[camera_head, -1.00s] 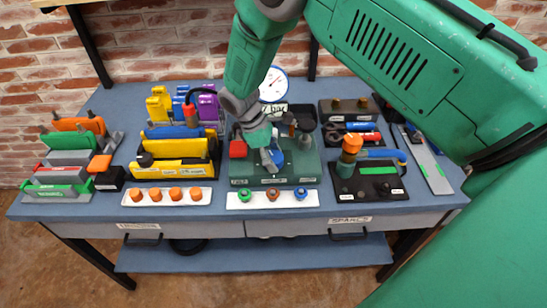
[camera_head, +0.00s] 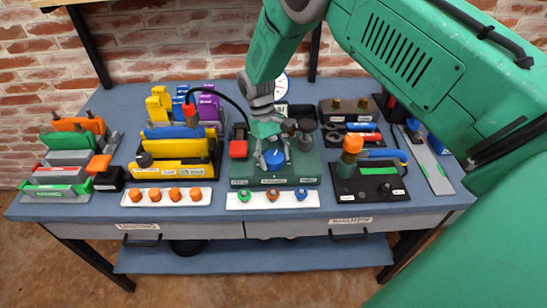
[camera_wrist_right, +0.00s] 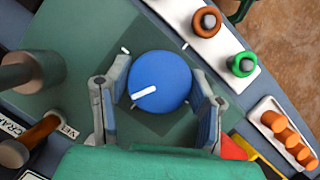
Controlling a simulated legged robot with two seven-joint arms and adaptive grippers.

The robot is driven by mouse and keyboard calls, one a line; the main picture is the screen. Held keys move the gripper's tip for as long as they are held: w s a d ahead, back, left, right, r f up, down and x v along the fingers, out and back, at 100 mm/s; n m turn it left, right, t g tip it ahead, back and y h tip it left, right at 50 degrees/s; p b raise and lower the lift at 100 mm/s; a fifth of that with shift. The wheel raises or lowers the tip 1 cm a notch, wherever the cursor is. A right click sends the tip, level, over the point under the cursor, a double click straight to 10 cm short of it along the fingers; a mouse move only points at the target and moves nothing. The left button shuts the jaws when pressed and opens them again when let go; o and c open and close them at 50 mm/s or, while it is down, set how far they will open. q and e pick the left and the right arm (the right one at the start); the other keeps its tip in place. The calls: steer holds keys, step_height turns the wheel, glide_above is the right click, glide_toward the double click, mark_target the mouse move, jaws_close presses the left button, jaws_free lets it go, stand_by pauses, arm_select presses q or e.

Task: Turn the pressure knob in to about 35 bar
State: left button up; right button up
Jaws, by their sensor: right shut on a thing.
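The round blue pressure knob (camera_head: 274,159) sits on the green test block (camera_head: 246,172) in the middle of the bench. In the right wrist view the knob (camera_wrist_right: 168,75) is seen from above, with a white pointer mark toward the lower left. My right gripper (camera_head: 273,157) comes down over the knob from above, with a finger on either side of it; in the right wrist view the gripper (camera_wrist_right: 162,92) is shut on it. The white gauge dial (camera_head: 282,86) stands behind, mostly hidden by my arm, so its reading cannot be told. My left gripper is out of view.
A red part (camera_head: 238,149) is close left of the knob, and dark upright fittings (camera_head: 306,126) stand to its right. A white strip with coloured rings (camera_head: 258,201) lies in front. A black tray with an orange-topped tool (camera_head: 351,146) is at right.

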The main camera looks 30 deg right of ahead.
steer(key=shift+w+m, duration=0.15)
steer(key=shift+m, duration=0.45)
steer(key=o, duration=1.2)
steer(key=shift+w, duration=0.15)
steer(key=shift+c, duration=0.2)
steer(key=v, duration=1.1)
steer(key=shift+w+d+r+y, duration=0.15)
steer(key=shift+d+r+y, duration=0.15)
steer(key=shift+r, duration=0.05)
